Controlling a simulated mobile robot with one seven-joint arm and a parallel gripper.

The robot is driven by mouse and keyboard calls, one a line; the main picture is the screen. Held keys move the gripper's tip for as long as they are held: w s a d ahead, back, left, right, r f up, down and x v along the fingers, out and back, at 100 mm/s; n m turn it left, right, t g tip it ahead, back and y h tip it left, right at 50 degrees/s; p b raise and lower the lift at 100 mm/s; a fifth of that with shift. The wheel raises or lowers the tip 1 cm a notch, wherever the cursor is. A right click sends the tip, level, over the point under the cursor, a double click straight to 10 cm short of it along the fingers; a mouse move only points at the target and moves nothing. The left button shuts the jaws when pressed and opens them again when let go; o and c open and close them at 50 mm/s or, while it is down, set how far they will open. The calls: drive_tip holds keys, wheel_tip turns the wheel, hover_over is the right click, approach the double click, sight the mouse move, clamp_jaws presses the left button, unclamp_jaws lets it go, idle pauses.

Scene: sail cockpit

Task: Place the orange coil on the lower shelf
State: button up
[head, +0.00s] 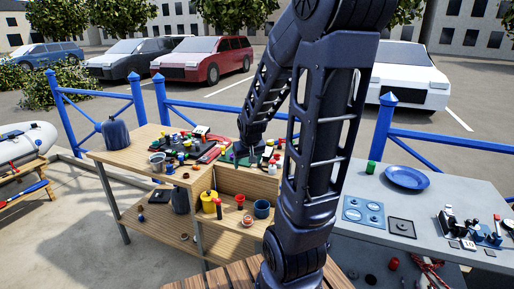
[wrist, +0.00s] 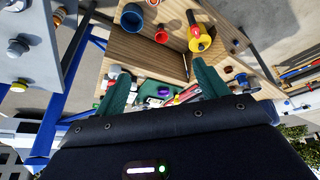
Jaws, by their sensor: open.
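My gripper (head: 255,157) is over the right part of the bench top (head: 112,155), close to the clutter. In the wrist view my gripper's (wrist: 161,88) two green fingers are spread apart, with bench items visible between and beyond them. I see nothing held.
A yellow container (head: 209,201) and a red upright thing (head: 218,209) stand near the blue cup. Many small items crowd the bench top. A grey table (head: 440,190) with a blue plate (head: 407,177) is at right. Blue railings (head: 205,106) run behind.

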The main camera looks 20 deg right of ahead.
drive_tip(key=s+a+r, duration=0.3)
drive_tip(key=s+r, duration=1.1)
drive_tip(key=s, duration=0.3)
drive_tip(key=shift+r+y, duration=0.25)
drive_tip(key=shift+y, duration=0.05)
